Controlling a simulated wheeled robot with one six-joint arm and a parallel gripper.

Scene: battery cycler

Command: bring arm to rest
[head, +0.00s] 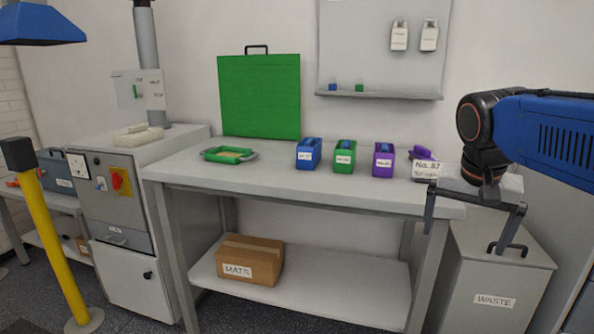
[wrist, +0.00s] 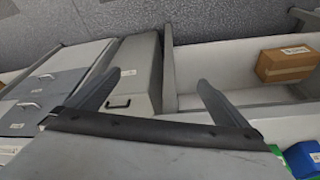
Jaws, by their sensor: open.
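My gripper (head: 470,228) hangs at the right end of the workbench in the head view, pointing down, with its two fingers spread wide apart. It holds nothing. My blue and black arm (head: 555,130) reaches in from the right edge. In the wrist view the open fingers (wrist: 158,92) show with grey floor and the waste bin beyond them. The bench (head: 300,190) carries a blue box (head: 308,154), a green box (head: 344,157) and a purple box (head: 383,160) in a row.
A grey waste bin (head: 495,275) stands below and right of my gripper. A cardboard box (head: 237,260) sits on the lower shelf. A grey cabinet (head: 120,230) and a yellow post (head: 52,240) stand at left.

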